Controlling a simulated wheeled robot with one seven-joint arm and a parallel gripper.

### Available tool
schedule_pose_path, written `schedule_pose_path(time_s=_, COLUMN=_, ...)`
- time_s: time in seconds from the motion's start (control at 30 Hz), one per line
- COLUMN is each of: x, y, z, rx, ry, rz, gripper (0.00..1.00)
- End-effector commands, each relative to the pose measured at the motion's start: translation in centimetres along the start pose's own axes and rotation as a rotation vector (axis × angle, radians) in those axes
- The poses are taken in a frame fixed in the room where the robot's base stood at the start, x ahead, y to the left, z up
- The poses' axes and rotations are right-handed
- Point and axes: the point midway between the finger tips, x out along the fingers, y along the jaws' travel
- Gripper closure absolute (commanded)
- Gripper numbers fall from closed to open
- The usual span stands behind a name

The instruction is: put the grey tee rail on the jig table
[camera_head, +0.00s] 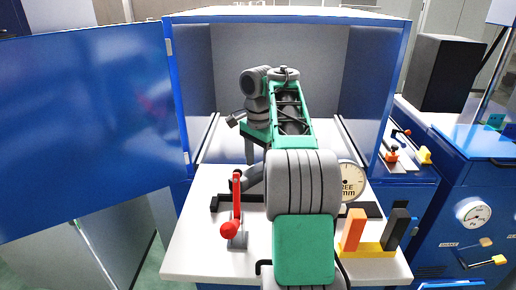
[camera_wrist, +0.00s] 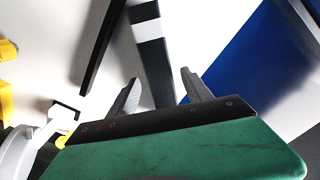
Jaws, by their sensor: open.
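My gripper (camera_wrist: 160,77) is open, with a finger on each side of the bar and gaps visible between. I cannot tell how far above or below the fingertips the bar lies. In the head view my arm hides most of the gripper and the rail. The white table in front of the cabinet, seemingly the jig table (camera_head: 190,262), fills the lower middle.
A blue cabinet (camera_head: 408,62) stands behind, its door (camera_head: 85,120) open at left. A red-handled clamp (camera_head: 230,229), a dial gauge (camera_head: 351,180) and a yellow-based block with orange and dark posts (camera_head: 368,249) stand on the table. A black bar (camera_wrist: 104,45) lies left of the rail.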

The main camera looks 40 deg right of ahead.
Motion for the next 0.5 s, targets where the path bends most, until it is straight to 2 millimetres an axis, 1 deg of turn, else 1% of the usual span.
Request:
schedule_pose_path(time_s=0.03, x=-1.8, y=0.0, z=0.1, rx=0.000, ry=0.002, rz=-0.002, gripper=0.42)
schedule_pose_path(time_s=0.2, x=-6.4, y=0.0, z=0.1, rx=-0.001, ry=0.002, rz=-0.002, gripper=0.42)
schedule_pose_path(time_s=0.3, x=-8.8, y=0.0, z=0.1, rx=0.000, ry=0.001, rz=-0.001, gripper=0.42)
schedule_pose_path(time_s=0.4, x=-10.5, y=0.0, z=0.1, rx=0.000, ry=0.001, rz=-0.001, gripper=0.42)
schedule_pose_path(time_s=0.5, x=-11.5, y=0.0, z=0.1, rx=-0.001, ry=0.001, rz=-0.001, gripper=0.42)
